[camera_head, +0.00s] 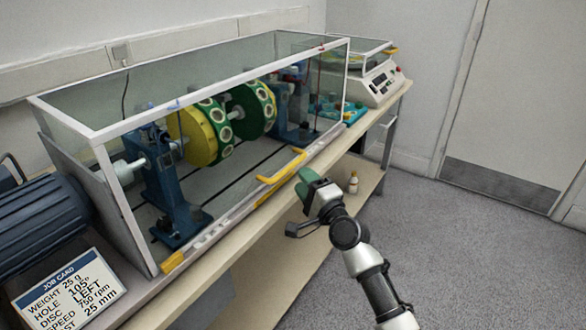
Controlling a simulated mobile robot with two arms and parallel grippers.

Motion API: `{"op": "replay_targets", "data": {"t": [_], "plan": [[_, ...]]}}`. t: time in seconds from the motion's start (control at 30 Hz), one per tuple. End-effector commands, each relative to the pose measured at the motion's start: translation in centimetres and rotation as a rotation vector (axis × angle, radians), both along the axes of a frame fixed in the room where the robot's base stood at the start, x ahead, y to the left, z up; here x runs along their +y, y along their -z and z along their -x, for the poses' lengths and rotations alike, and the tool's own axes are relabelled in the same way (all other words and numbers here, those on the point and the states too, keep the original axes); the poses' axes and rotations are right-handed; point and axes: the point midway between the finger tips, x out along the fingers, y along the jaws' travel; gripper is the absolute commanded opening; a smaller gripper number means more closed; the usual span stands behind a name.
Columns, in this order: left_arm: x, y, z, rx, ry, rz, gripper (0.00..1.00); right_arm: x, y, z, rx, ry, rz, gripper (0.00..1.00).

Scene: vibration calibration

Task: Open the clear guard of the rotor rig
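The clear guard (235,148) is a white-framed transparent box over the rotor rig, and it looks closed. Inside are a yellow-and-green disc (203,133) and a second green disc (256,108) on blue stands (167,185). A yellow handle (280,168) sits on the guard's lower front edge. My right gripper (307,180) is just right of the handle, in front of the guard, and appears apart from it. Its fingers are seen nearly end-on, so their opening cannot be told. My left gripper is not in view.
A job card (70,292) stands at the lower left beside a dark blue motor (42,220). A white balance (375,85) stands beyond the guard's far end. A small bottle (353,183) is on the lower shelf. The floor (470,240) at right is clear.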

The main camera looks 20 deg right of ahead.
Motion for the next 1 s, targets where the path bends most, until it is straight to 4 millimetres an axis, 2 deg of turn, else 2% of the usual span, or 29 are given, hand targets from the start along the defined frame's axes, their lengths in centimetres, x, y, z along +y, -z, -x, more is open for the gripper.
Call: {"op": "replay_targets", "data": {"t": [0.1, 0.3, 0.5, 0.73, 1.0], "plan": [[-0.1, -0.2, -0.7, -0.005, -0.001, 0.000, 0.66, 0.6, -0.4, -2.3, -0.001, 0.000, 0.002, 0.40], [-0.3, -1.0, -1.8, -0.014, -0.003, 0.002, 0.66, 1.4, -0.8, -5.0, 0.000, 0.000, 0.001, 0.40], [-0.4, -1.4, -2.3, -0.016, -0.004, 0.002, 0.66, 1.7, -1.0, -6.0, 0.001, 0.000, 0.003, 0.40], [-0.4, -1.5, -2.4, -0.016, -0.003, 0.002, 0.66, 1.6, -1.0, -6.0, 0.001, 0.000, 0.003, 0.40], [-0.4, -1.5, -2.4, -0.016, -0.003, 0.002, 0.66, 1.6, -1.0, -6.0, 0.001, 0.001, 0.003, 0.00]]}}
